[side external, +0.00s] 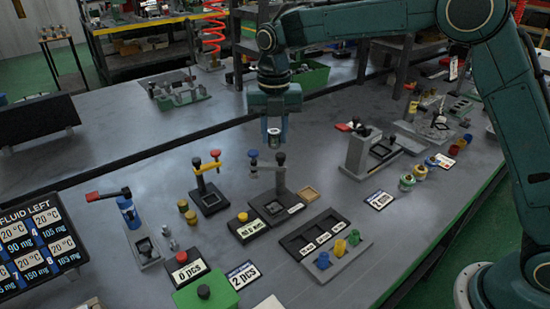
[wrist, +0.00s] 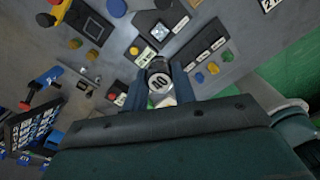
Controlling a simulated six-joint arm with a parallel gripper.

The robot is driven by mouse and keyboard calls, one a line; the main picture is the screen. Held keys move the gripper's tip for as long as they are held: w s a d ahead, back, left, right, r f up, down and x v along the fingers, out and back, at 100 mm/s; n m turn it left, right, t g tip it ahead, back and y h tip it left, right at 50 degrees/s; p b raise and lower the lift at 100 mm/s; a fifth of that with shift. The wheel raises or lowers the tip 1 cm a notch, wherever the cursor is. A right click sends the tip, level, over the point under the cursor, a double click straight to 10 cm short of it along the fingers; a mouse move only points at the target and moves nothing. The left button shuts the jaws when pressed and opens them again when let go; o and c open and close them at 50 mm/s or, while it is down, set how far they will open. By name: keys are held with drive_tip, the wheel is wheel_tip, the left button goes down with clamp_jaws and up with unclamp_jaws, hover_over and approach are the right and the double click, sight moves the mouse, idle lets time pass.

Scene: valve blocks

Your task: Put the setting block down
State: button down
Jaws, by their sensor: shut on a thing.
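My gripper (side external: 276,132) points down above the middle of the table in the side external view. It is shut on a small silver setting block (side external: 274,140), held up in the air clear of the table. In the wrist view the block (wrist: 160,76) sits between the two fingers and its round white face reads 40.
A yellow-lever fixture (side external: 209,185) stands left of the blue-and-red one. A grey fixture (side external: 362,155) stands to the right. A green box with a black button (side external: 205,293) is at the front. Bare table shows at left centre.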

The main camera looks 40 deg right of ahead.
drive_tip(key=shift+d, duration=0.15)
drive_tip(key=d+f+m, duration=0.2)
drive_tip(key=d+m, duration=0.2)
drive_tip(key=d, duration=0.8)
hover_over(309, 194)
wheel_tip(309, 194, down, 15)
drive_tip(key=shift+a+f, duration=0.1)
drive_tip(key=shift+f, duration=0.05)
drive_tip(key=shift+f, duration=2.15)
drive_tip(key=shift+f, duration=0.15)
drive_tip(key=c, duration=1.1)
unclamp_jaws()
drive_tip(key=shift+c, duration=0.2)
